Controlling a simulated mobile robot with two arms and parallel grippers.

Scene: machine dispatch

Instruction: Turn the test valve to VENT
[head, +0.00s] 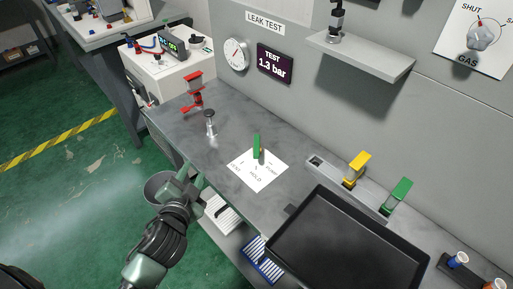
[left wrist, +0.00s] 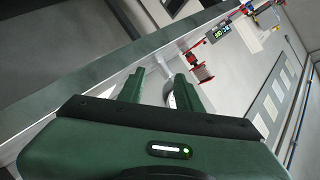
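The test valve's green handle (head: 257,148) stands over a white card (head: 254,182) on the grey bench. The card has printed labels, apparently VENT on the left, HOLD at the front and PUMP on the right. I cannot tell which label the handle is set to. The display (head: 275,64) reads TEST 1.3 bar. My left gripper (head: 188,172) is at the bench's front edge, left of the card and apart from the valve. In the left wrist view its two fingers (left wrist: 158,90) are spread, with no object clearly held. My right gripper is not in view.
A red clamp (head: 194,92) and a small metal post (head: 210,124) stand on the bench left of the valve. A black tray (head: 425,250) lies to the right, with yellow (head: 357,167) and green (head: 399,194) handles behind it. A round gauge (head: 236,54) hangs on the wall.

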